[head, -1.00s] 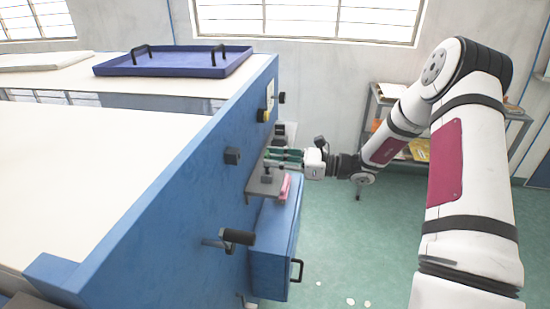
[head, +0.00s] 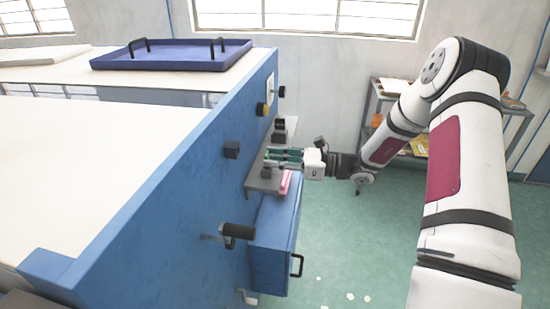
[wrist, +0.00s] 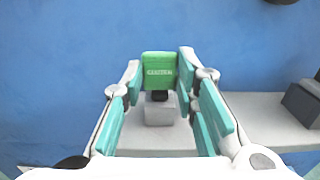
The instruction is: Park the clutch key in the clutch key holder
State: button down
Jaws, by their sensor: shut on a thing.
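The clutch key shows in the wrist view as a green labelled block (wrist: 159,71) with a short black stem below it. My gripper (wrist: 160,75) is shut on the green block, with one finger pad on each side. A small grey block (wrist: 160,109), which looks like the clutch key holder, stands on a grey shelf directly under the stem. The stem meets its top in the picture; I cannot tell how far it is seated. In the head view my gripper (head: 270,156) reaches left over the shelf, and its fingers largely hide the key.
The grey shelf (head: 262,187) juts from the blue machine side (head: 190,200). A pink item (head: 285,183) lies at its outer edge. A black-handled crank (head: 238,231) and a blue cabinet (head: 275,250) are nearer and lower. A dark block (wrist: 303,101) stands right on the shelf.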

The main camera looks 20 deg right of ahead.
jog(key=shift+f, duration=0.2)
jog(key=c, duration=1.2)
grip_release()
jog(key=shift+d, duration=0.1)
jog(key=v, duration=1.2)
